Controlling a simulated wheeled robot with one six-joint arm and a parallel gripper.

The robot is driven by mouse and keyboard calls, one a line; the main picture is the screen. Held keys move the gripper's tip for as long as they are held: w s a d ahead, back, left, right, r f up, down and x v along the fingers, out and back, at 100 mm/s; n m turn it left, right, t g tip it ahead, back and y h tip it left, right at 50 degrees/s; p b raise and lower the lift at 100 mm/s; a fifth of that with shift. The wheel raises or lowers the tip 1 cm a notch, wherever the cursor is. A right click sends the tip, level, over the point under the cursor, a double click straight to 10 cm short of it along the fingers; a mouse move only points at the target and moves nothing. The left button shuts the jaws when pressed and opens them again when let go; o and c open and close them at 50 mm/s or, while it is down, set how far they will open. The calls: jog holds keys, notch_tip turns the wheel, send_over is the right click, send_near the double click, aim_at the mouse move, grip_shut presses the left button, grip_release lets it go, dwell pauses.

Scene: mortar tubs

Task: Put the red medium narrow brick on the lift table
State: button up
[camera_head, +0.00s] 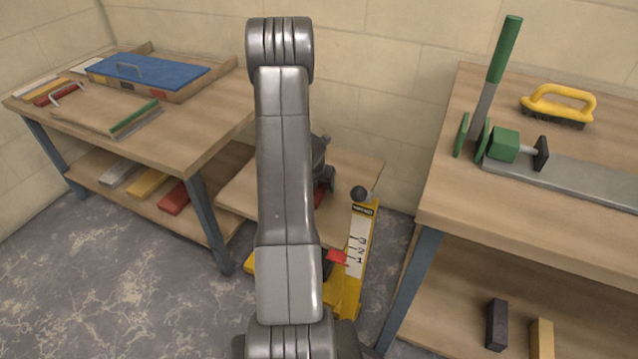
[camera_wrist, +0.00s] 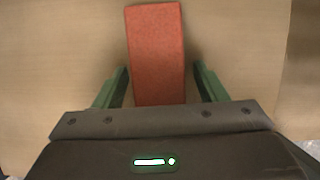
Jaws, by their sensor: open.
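A red brick (camera_wrist: 156,50) lies flat on a bare wooden surface in the wrist view, its far end near the top edge. My gripper (camera_wrist: 160,85) is open, with one green finger on each side of the brick and a gap to both. In the head view my gripper (camera_head: 324,180) is low over the wooden top of the lift table (camera_head: 355,174), which has a yellow frame. A small red patch (camera_head: 319,197) shows beside the gripper there; my arm hides most of it and part of the table top.
The left bench (camera_head: 190,135) has a blue-lidded box (camera_head: 150,70) on top and grey, yellow and red bricks (camera_head: 173,197) on its shelf. The right bench (camera_head: 450,200) holds a green-handled tool (camera_head: 503,50) and a yellow-handled brush (camera_head: 560,100). The lift table's yellow post (camera_head: 360,240) stands close by.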

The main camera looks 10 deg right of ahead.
jog(key=p+v, duration=0.7)
jog(key=v, duration=0.6)
jog(key=shift+r, duration=0.35)
jog(key=shift+s+a+f, duration=0.1)
jog(key=shift+s+a, duration=0.05)
jog(key=b+x, duration=0.7)
jog(key=x, duration=0.7)
jog(key=shift+r, duration=0.45)
jog(key=shift+r+p, duration=0.1)
jog(key=shift+p, duration=0.2)
